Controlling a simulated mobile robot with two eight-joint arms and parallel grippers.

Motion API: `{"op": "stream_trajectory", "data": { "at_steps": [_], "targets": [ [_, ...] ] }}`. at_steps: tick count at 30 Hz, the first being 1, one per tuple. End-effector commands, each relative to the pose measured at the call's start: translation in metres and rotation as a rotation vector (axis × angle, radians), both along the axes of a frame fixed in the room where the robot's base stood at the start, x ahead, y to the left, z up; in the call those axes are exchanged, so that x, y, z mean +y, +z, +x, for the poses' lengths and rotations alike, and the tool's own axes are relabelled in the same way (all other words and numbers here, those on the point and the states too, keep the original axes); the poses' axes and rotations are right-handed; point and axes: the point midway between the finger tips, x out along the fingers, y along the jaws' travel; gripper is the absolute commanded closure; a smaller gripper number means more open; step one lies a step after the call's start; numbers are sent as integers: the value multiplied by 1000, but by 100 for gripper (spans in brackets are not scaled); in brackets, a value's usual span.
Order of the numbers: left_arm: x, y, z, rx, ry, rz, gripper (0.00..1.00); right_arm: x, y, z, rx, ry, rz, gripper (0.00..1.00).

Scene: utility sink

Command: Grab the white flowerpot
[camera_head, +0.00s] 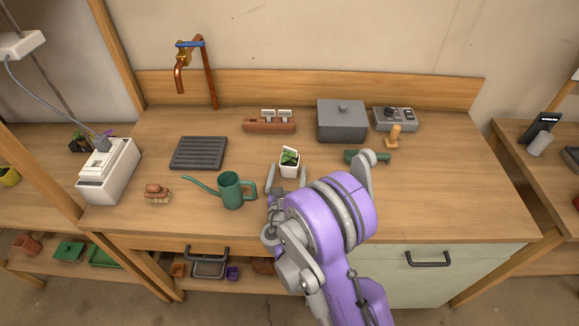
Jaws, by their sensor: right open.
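My right gripper (287,176) is open, with one finger on each side of the pot. The fingers look apart from the pot, but I cannot tell how deep it sits between them. My purple right arm comes in from the bottom right and covers the counter in front of the pot. My left gripper is not in view.
A green watering can (231,190) stands close to the left of the gripper. A dark slatted tray (198,153) lies farther left. A grey box (342,121) and a green tool (366,157) are to the right. The right side of the counter (450,190) is clear.

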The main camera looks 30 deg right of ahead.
Motion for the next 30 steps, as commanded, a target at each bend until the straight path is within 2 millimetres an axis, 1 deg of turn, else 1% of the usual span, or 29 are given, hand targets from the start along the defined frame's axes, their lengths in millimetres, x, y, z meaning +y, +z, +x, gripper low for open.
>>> {"op": "stream_trajectory", "data": {
  "at_steps": [3, 6, 9, 14, 18, 20, 21, 26, 27, 28, 29, 30],
  "targets": [
    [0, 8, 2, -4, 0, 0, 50, -12, 2, 16, -1, -3, 0, 0],
    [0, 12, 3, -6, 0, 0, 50, -20, 2, 27, -1, -2, 0, 0],
    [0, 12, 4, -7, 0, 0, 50, -23, 1, 31, -1, -1, -1, 0],
    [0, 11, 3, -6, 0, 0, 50, -22, 1, 30, 0, 0, 0, 0],
    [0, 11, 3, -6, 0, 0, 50, -22, 1, 30, 0, 0, 0, 25],
    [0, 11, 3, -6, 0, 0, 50, -22, 1, 30, 0, 0, 0, 36],
    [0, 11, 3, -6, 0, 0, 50, -22, 1, 30, 0, 0, 0, 43],
    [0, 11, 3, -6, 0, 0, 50, -22, 1, 30, 0, 0, 0, 72],
    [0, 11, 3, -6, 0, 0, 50, -22, 1, 30, 0, 0, 0, 79],
    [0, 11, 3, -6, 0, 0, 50, -22, 1, 30, 0, 0, 0, 85],
    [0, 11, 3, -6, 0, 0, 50, -22, 1, 30, 0, 0, 0, 88],
    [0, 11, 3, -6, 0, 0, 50, -22, 1, 30, 0, 0, 0, 88]
  ]
}}
